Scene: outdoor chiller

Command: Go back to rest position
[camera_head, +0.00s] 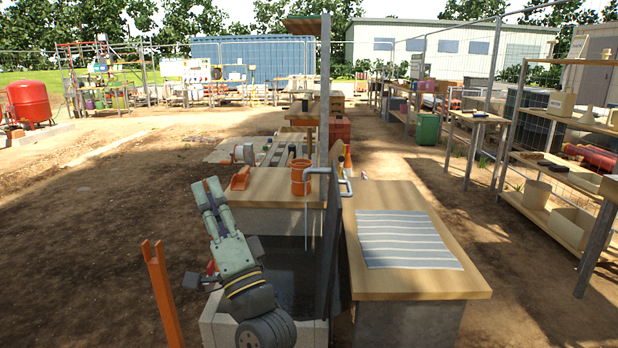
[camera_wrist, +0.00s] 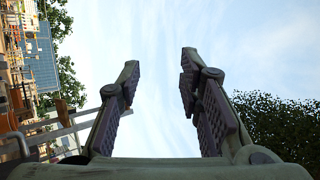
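My gripper (camera_head: 209,192) is at the upper end of my grey-green arm, in the left middle of the head view. It points upward, in front of and left of the wooden worktop with the orange cup. In the wrist view my gripper (camera_wrist: 159,65) has its two fingers spread wide apart. Only sky shows between them, and nothing is held. No object touches the fingertips.
An orange post (camera_head: 163,295) stands left of my arm. Behind it is a worktop (camera_head: 265,187) with an orange cup (camera_head: 300,177). A dark upright panel (camera_head: 335,235) divides it from a bench with a striped cloth (camera_head: 405,239). Open dirt ground (camera_head: 80,230) lies left.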

